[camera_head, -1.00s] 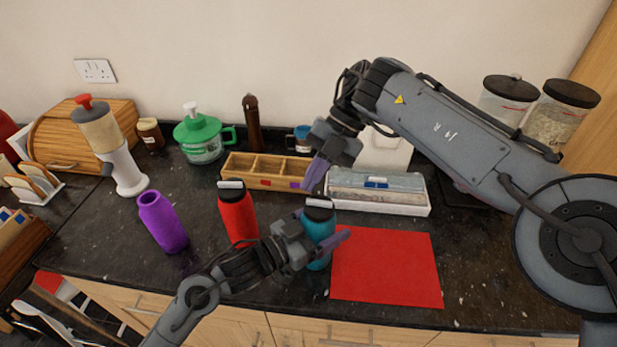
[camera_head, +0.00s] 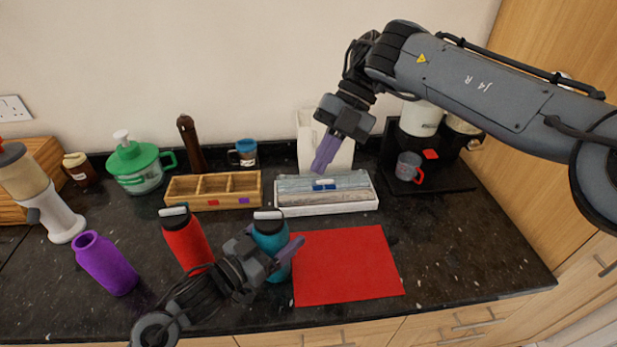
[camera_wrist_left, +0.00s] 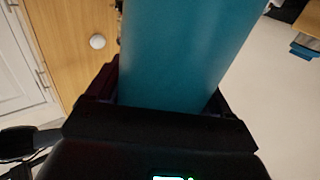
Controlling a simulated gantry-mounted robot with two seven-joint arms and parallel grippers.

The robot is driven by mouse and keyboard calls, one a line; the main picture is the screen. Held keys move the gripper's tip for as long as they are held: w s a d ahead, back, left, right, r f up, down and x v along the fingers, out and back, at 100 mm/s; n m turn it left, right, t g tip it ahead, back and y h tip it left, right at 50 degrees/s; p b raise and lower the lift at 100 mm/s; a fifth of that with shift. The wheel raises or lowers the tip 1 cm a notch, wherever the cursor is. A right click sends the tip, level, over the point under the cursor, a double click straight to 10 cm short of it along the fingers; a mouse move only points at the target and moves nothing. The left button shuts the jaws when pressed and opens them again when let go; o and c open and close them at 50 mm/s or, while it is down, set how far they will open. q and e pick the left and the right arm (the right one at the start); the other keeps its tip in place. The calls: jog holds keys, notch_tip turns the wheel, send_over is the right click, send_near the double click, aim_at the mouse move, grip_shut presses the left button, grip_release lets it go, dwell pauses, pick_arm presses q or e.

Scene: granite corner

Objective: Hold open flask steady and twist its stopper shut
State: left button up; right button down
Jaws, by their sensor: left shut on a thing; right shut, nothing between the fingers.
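My left gripper (camera_head: 272,252) is shut on the teal flask (camera_head: 273,231), around its body. The flask stands upright at the left edge of the red mat. Its teal side fills the middle of the left wrist view (camera_wrist_left: 185,50). A black stopper with a pale handle (camera_head: 268,214) sits on its top; I cannot tell how tight it is. My right gripper (camera_head: 322,166) is shut and empty, above and right of the flask, over the long white tray. A purple flask (camera_head: 106,264) stands at left with its mouth open. A red flask (camera_head: 186,243) has a black stopper on.
The red mat (camera_head: 345,268) lies flat to the right. Behind are a wooden divided box (camera_head: 213,204), the white tray (camera_head: 328,207), a green-lidded jug (camera_head: 138,181) and a dark pepper mill (camera_head: 190,143). A coffee machine (camera_head: 420,117) stands at back right. The counter's right side is clear.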

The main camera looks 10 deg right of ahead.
pick_arm(q)
jog(key=shift+r, duration=0.1)
pick_arm(e)
jog(key=shift+v, duration=1.4)
pick_arm(q)
jog(key=o, duration=1.2)
